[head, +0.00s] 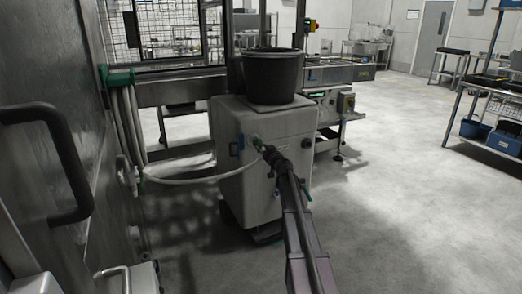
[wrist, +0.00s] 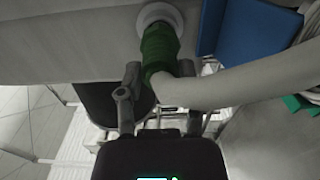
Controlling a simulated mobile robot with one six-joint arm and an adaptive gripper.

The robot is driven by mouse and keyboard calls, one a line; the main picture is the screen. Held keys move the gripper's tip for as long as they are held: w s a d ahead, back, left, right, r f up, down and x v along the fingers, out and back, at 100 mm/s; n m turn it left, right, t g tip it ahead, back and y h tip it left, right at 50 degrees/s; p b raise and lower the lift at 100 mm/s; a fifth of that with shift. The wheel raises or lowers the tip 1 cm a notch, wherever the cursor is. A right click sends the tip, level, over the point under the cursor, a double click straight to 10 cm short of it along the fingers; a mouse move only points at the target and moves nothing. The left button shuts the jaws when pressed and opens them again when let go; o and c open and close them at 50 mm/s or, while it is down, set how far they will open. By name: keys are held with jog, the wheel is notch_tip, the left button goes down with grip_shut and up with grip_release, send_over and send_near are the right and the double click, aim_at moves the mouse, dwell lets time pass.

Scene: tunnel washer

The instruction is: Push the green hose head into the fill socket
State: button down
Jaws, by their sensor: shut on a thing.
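The green hose head (wrist: 160,47) is between the fingers of my gripper (wrist: 160,69) in the wrist view, and the gripper is shut on it. Its front end meets the white round ring of the fill socket (wrist: 161,13); how deep it sits I cannot tell. A pale hose (wrist: 235,86) bends away to the right from its rear. In the head view my gripper (head: 266,149) is at the face of the grey cabinet (head: 237,184), with a bit of the green head (head: 258,143) showing. The socket is hidden there.
A black bucket (head: 270,76) stands on the cabinet. The hose runs left to a green holder (head: 118,78) on the steel wall with a dark handle (head: 58,165). A blue part (wrist: 258,27) is beside the socket. The floor at right is clear up to a shelf rack (head: 490,115).

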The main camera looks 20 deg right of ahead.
jog(key=shift+w, duration=0.35)
dwell(0.7)
dwell(0.6)
jog(key=shift+c, duration=0.9)
grip_release()
jog(key=shift+s, duration=0.15)
jog(key=s, duration=1.1)
jog(key=shift+s+d, duration=0.25)
jog(key=shift+s, duration=0.15)
jog(key=shift+a, duration=0.1)
